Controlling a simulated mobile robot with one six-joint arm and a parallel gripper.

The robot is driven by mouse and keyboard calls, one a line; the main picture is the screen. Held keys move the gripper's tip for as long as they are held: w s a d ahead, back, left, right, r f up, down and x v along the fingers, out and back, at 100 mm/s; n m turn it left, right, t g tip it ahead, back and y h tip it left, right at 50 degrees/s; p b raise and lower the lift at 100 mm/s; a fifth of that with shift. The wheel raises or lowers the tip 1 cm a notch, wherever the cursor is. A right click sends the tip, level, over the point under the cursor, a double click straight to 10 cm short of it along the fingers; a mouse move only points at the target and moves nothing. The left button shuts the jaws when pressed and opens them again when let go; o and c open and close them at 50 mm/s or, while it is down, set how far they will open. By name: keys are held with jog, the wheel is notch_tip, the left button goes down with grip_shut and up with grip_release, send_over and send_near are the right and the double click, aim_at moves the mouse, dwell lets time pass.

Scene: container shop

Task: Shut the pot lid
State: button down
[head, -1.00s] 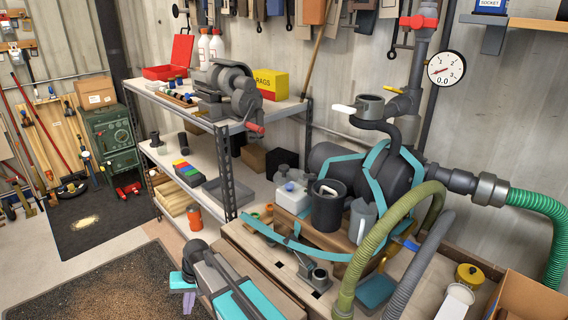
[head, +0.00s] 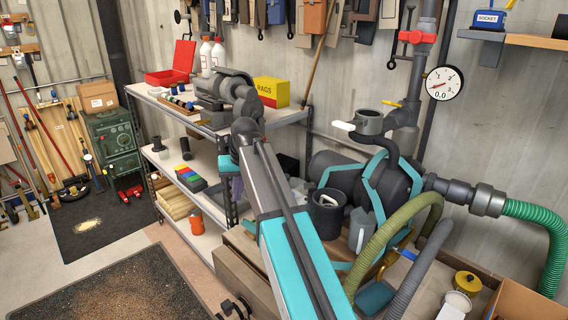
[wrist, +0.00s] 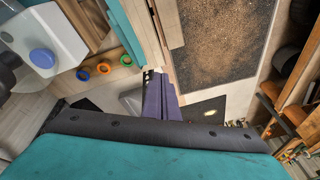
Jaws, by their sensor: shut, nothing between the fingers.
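A dark pot-like tank (head: 345,170) with teal straps lies on the bench at the right. A grey round collar (head: 368,121) with a white-tipped handle (head: 342,126) stands above it on a curved black arm. It may be the lid; I cannot tell for sure, nor how far it stands open. My gripper (wrist: 160,98) shows purple fingers, shut and empty, in the wrist view. In the head view my gripper (head: 236,186) hangs by the shelf, left of the tank and apart from it. My arm hides part of the bench.
Green hoses (head: 400,225) and a grey hose (head: 418,270) curve up at the bench's right. A dark open cup (head: 327,212) and a grey jug (head: 359,230) stand before the tank. A vise (head: 230,92) sits on the shelf. A white box (wrist: 50,35) and small rings show in the wrist view.

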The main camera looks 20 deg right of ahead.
notch_tip(320, 180, up, 19)
jog(key=m+t+h+p, duration=0.1)
jog(key=h+p, duration=0.1)
send_over(296, 182)
jog(key=w+a, duration=0.3)
jog(key=a, duration=0.1)
jog(key=shift+s+d+f, duration=0.15)
jog(key=shift+d+f, duration=0.05)
jog(key=shift+f, duration=0.1)
jog(key=shift+s+f+p, duration=0.15)
jog(key=shift+f+p, duration=0.95)
jog(key=shift+f, duration=1.35)
jog(key=shift+s+f+p, duration=0.1)
jog(key=shift+f+p, duration=0.95)
jog(key=shift+f, duration=1.4)
